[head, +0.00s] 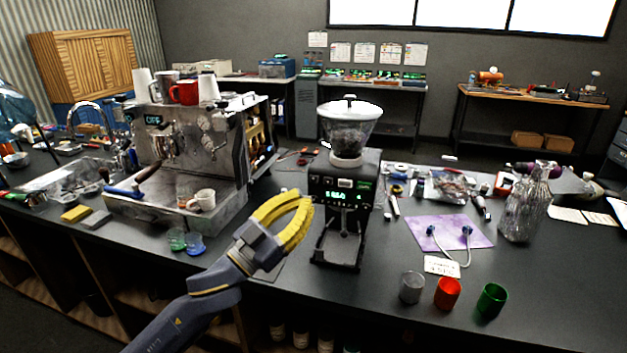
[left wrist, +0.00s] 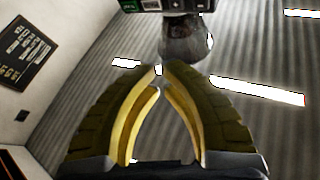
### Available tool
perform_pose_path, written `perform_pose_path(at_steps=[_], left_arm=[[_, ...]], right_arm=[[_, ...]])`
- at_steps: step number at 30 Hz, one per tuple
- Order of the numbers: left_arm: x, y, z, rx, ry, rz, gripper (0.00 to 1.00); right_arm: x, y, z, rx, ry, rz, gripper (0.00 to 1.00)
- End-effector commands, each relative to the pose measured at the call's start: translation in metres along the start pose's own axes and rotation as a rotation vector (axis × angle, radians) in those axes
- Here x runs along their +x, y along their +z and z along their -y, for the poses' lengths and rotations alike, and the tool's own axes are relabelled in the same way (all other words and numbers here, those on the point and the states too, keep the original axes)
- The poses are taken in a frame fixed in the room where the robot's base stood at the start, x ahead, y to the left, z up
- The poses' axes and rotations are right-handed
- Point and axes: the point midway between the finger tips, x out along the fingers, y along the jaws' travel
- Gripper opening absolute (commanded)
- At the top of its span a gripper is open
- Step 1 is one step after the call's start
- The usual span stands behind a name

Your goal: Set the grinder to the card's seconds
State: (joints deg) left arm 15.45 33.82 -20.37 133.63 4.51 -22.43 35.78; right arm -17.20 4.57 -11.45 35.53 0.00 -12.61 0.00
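The black grinder (head: 343,215) stands upright on the counter, with a clear hopper (head: 350,125) of dark beans on top. Its front has a small lit display (head: 345,194) and a row of lit buttons; the digits are too small to read surely. A small white card (head: 441,266) lies on the counter right of the grinder, its writing unreadable. My left gripper (head: 308,203) is just left of the grinder's front, apart from the buttons as far as I can tell. Its yellow fingertips come together with nothing between them. In the left wrist view the grinder's hopper (left wrist: 185,40) appears upside down beyond the fingertips. My right gripper is not visible.
An espresso machine (head: 200,150) with cups on top stands left. Grey (head: 411,287), red (head: 447,293) and green (head: 491,299) cups stand at the front right. Tools clutter the counter behind.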

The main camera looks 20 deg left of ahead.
Motion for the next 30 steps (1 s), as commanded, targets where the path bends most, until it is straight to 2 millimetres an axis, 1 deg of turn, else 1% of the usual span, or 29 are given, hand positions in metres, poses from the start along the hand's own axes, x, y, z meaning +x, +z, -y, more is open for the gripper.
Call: perform_pose_path(at_steps=[18, 24, 30], left_arm=[[0.051, 0.027, 0.028, 0.001, -0.001, 0.0, 0.0], [0.062, 0.033, 0.033, 0.001, 0.0, 0.0, 0.0], [0.067, 0.035, 0.036, 0.0, 0.0, 0.0, 0.0]], right_arm=[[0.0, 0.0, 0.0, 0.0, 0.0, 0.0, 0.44], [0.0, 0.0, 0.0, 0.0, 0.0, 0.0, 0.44], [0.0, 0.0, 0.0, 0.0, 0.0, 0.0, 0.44]])
